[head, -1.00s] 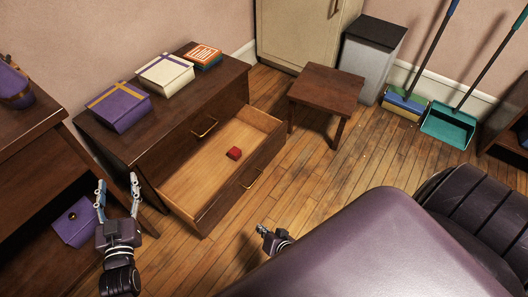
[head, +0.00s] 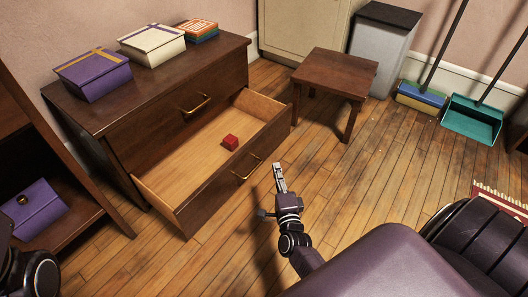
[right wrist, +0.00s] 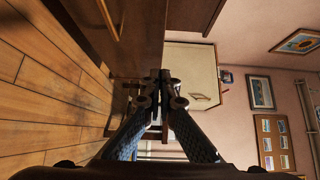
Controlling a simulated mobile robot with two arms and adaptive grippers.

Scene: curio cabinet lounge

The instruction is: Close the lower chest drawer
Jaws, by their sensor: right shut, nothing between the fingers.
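The lower chest drawer (head: 222,189) is pulled out of the dark wooden chest (head: 125,115). A small red block (head: 230,142) lies inside it. The drawer's brass handle (head: 247,168) is on its front panel. My right gripper (head: 279,170) is shut and empty, raised in front of the drawer near the handle's right side, apart from it as far as I can tell. In the right wrist view its fingertips (right wrist: 160,76) meet, with a wooden front at the upper left. My left arm shows only in part at the lower left; its fingers are out of frame.
A small wooden table (head: 335,75) stands right of the chest. Several boxes, including a purple one (head: 92,75), sit on the chest top.

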